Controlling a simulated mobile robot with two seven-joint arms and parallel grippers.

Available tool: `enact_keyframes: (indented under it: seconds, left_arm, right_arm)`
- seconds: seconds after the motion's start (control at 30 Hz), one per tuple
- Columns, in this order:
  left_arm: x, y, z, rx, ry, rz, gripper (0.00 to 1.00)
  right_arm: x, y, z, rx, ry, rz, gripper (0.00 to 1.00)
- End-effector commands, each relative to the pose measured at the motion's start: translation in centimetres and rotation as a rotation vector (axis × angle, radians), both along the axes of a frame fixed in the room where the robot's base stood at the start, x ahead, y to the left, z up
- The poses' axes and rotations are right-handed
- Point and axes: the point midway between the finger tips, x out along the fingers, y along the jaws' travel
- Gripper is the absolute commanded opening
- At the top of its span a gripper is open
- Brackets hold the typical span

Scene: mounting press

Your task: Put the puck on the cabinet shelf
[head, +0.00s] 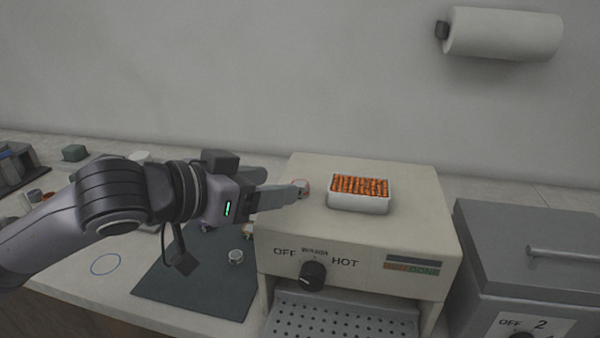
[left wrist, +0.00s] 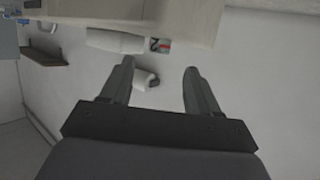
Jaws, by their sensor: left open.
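My left gripper (head: 280,190) reaches in from the left in the head view, its fingers pointing right over the left part of the beige press top. In the left wrist view its two fingers (left wrist: 158,75) stand wide apart with nothing gripped. A small pinkish round piece (head: 302,185) shows by the fingertips; I cannot tell whether they touch it. I cannot tell which of these, if either, is the puck. I cannot make out the cabinet shelf for certain. My right gripper is not in view.
The beige press (head: 360,240) carries a white tray (head: 358,203) of orange pieces and a black knob (head: 313,276). A grey lidded machine (head: 530,265) stands at right. The dark mat (head: 190,285) is mostly bare. A paper roll (head: 505,34) hangs on the wall.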

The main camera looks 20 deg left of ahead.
Motion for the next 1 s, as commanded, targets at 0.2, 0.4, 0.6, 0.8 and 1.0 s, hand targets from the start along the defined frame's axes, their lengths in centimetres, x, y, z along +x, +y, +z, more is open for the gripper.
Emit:
enact_keyframes:
  seconds: [0.2,0.4,0.6,0.8,1.0]
  left_arm:
    - [0.2,-0.2,-0.2,0.002,0.0,-0.002,0.61]
    - [1.5,-0.9,-0.7,-0.003,-0.001,-0.002,0.61]
    - [3.8,-1.8,-1.6,-0.002,0.0,-0.001,0.61]
    - [4.7,-2.2,-2.1,0.002,-0.001,-0.002,0.61]
    - [4.7,-2.1,-2.1,0.002,-0.002,-0.001,0.51]
  right_arm:
    - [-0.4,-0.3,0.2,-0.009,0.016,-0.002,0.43]
    - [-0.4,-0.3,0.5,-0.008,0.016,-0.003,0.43]
    - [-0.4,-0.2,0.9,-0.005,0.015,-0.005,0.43]
    - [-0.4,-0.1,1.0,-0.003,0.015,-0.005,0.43]
    - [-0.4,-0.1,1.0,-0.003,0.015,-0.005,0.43]
